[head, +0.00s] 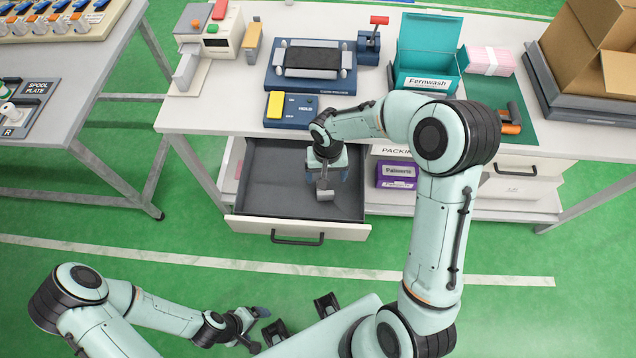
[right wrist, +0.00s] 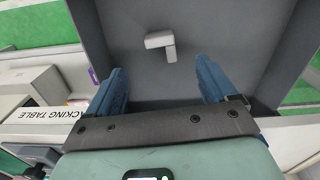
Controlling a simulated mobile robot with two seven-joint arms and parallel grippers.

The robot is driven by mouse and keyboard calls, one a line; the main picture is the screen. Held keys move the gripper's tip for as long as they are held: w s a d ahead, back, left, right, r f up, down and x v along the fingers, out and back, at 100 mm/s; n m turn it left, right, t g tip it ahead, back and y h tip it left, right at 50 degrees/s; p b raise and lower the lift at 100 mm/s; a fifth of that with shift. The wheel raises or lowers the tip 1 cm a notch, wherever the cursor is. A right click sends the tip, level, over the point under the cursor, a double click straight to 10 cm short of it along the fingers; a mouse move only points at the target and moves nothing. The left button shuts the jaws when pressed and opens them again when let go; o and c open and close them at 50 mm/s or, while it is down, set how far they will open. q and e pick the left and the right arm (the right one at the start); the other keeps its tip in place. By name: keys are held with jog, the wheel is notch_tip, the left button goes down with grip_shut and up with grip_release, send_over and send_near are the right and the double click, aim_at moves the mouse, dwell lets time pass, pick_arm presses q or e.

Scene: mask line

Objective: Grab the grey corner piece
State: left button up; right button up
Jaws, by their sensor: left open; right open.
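The grey corner piece (head: 325,195) lies on the floor of the open drawer (head: 270,190). The right wrist view shows it as a small pale L-shaped piece (right wrist: 160,41), beyond the fingertips and between their lines. My right gripper (head: 327,172) points down into the drawer above the piece and hides part of it in the head view. Its two blue fingers (right wrist: 160,80) are apart with nothing between them. My left gripper (head: 256,325) is open and empty, low over the green floor, well away from the drawer.
Drawer walls surround my right gripper; the tabletop edge is close behind it. On the table stand a blue module with a yellow button (head: 289,108), a blue press (head: 311,66) and a teal Fernwash box (head: 427,55). A purple carton (head: 396,173) sits on the shelf right of the drawer.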

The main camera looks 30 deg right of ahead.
send_over(326, 194)
jog(key=f, duration=0.6)
jog(key=shift+s, duration=0.2)
jog(key=shift+w+f, duration=0.2)
jog(key=shift+f, duration=2.75)
jog(key=c, duration=1)
